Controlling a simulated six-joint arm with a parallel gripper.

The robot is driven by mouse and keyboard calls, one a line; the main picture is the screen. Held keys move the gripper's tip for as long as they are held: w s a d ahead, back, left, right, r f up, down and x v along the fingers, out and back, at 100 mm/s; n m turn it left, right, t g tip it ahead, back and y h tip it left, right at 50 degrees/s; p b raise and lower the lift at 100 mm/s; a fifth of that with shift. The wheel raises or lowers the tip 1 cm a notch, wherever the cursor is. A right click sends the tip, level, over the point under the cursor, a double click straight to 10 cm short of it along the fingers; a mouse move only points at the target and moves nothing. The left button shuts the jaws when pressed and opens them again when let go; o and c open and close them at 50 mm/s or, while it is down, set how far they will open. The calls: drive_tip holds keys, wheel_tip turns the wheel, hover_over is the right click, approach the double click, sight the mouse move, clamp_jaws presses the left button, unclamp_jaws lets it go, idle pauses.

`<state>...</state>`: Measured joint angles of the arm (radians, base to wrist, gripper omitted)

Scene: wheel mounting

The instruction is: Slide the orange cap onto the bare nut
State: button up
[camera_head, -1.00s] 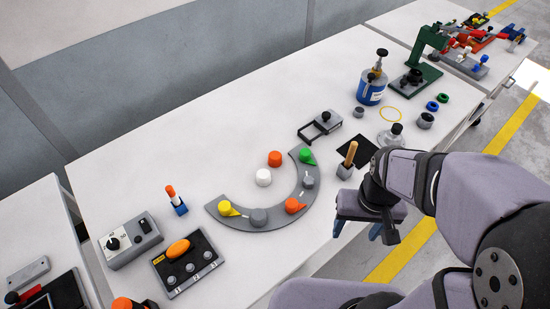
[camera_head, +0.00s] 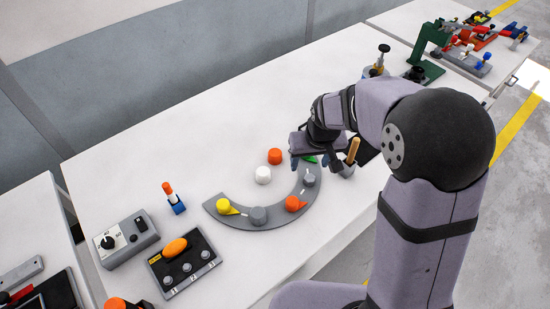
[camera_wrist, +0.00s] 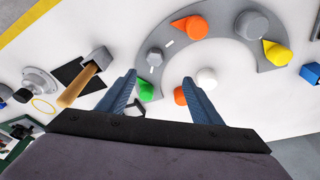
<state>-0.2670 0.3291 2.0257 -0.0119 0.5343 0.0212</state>
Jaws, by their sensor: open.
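A loose orange cap (camera_head: 275,157) stands on the table just inside the grey arc plate (camera_head: 275,219), next to a white cap (camera_head: 263,176). In the wrist view the orange cap (camera_wrist: 180,97) is partly hidden by the right finger. The plate bears two bare grey nuts, one (camera_head: 258,215) at the front and one (camera_head: 309,179) to its right. My gripper (camera_head: 309,162) is open and empty above the plate's far right end, right of the orange cap. Its fingers (camera_wrist: 160,78) also show in the wrist view.
Yellow (camera_head: 223,206), orange (camera_head: 293,203) and green (camera_wrist: 145,91) pointed caps sit on the plate. A wooden-handled tool (camera_head: 353,150) stands close right of my gripper. A switch box (camera_head: 122,242) and a panel with an orange handle (camera_head: 183,262) lie front left. The table's back left is clear.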

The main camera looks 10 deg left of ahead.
drive_tip(key=n+t+y+b, duration=0.1)
drive_tip(key=n, duration=0.1)
approach(275, 152)
wheel_tip(275, 152, down, 3)
drive_tip(key=shift+m, duration=0.3)
drive_tip(key=shift+w+p+x, duration=0.2)
drive_tip(key=shift+p+x, duration=0.35)
drive_tip(key=shift+x, duration=1.25)
drive_tip(key=shift+w+p+x, duration=0.2)
drive_tip(key=shift+p+x, duration=0.35)
drive_tip(key=shift+x, duration=1.3)
drive_tip(key=shift+a+r, duration=0.2)
drive_tip(key=c, duration=1.1)
